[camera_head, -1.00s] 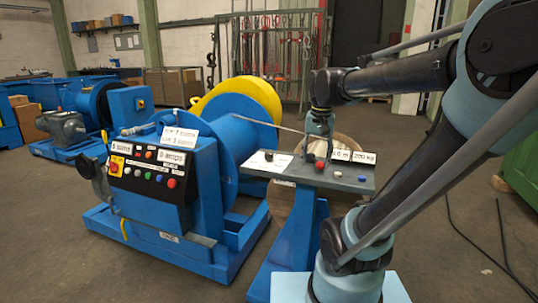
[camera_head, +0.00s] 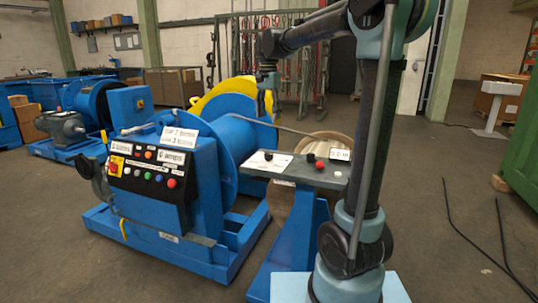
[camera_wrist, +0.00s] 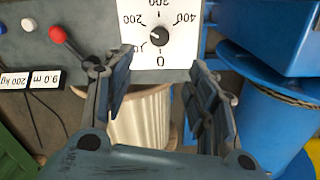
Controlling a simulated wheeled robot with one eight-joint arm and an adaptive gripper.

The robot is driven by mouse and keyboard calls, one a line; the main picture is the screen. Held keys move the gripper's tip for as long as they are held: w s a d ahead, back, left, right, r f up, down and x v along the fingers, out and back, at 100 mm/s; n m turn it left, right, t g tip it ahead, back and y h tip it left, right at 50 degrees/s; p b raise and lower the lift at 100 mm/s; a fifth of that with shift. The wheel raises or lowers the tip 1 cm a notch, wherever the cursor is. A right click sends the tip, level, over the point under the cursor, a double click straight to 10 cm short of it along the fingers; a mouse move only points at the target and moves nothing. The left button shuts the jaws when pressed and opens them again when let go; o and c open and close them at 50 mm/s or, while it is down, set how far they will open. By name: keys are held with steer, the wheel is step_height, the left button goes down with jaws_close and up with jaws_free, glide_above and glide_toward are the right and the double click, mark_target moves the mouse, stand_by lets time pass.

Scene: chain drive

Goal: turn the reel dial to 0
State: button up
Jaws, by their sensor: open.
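The reel dial is a black knob (camera_wrist: 159,36) on a white card (camera_wrist: 180,55) with a printed scale. The 0 sits at the lower edge of the card, with 200, 300 and 400 around it. A pale mark on the knob points toward the lower left; its exact reading is too small to tell. In the head view the dial card (camera_head: 262,165) lies at the left of the small grey console. My gripper (camera_wrist: 162,78) is open and empty, its two fingers apart on either side below the dial. In the head view my gripper (camera_head: 268,103) hangs above the console.
The grey console (camera_head: 300,176) also carries a red knob (camera_wrist: 57,34), a white knob (camera_wrist: 28,24) and readouts of 9.0 m (camera_wrist: 45,79) and 200 kg (camera_wrist: 14,82). A blue winch (camera_head: 190,180) stands at left, a wooden reel (camera_head: 330,145) behind.

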mark_target(269, 153)
step_height(269, 153, down, 17)
steer(key=shift+f, duration=0.1)
stand_by(0.6)
steer(key=c, duration=1)
